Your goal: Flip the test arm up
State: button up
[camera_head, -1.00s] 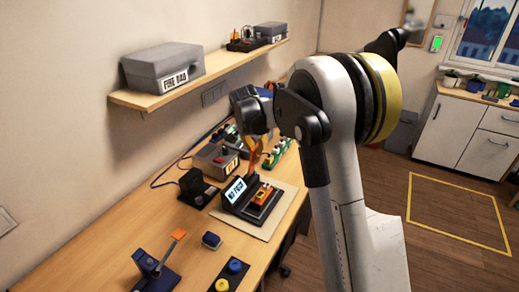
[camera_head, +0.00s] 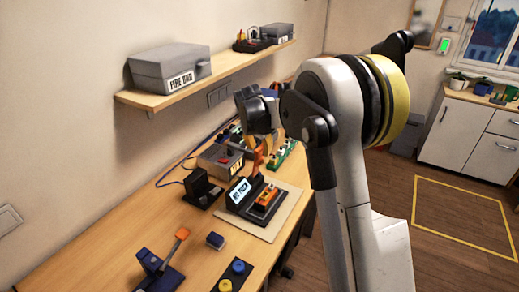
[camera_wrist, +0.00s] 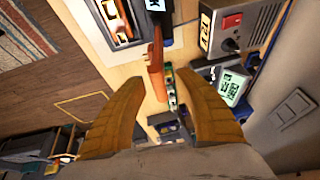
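A black station with a small white display (camera_head: 241,190) and an orange block (camera_head: 266,197) sits on a pale mat (camera_head: 283,212). A long orange piece (camera_head: 258,157), seemingly the test arm, stands up at the station's back. In the wrist view this orange piece (camera_wrist: 155,78) shows between and beyond my finger tips. My gripper (camera_wrist: 131,102) is open, its two yellow-orange fingers wide apart, with nothing clearly held. In the head view my gripper hangs over the back of the station. Whether a finger touches the orange piece I cannot tell.
A grey box with a red switch (camera_head: 219,158) and a black block (camera_head: 201,188) stand left of the station. A blue lever device with an orange tip (camera_head: 182,233) and a button panel (camera_head: 231,277) are nearer. Green boards (camera_head: 283,150) lie behind. A shelf (camera_head: 215,77) hangs above.

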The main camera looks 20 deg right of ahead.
jog(key=v, duration=1.1)
jog(key=shift+a+r, duration=0.2)
jog(key=shift+r, duration=0.1)
jog(key=shift+s, duration=0.1)
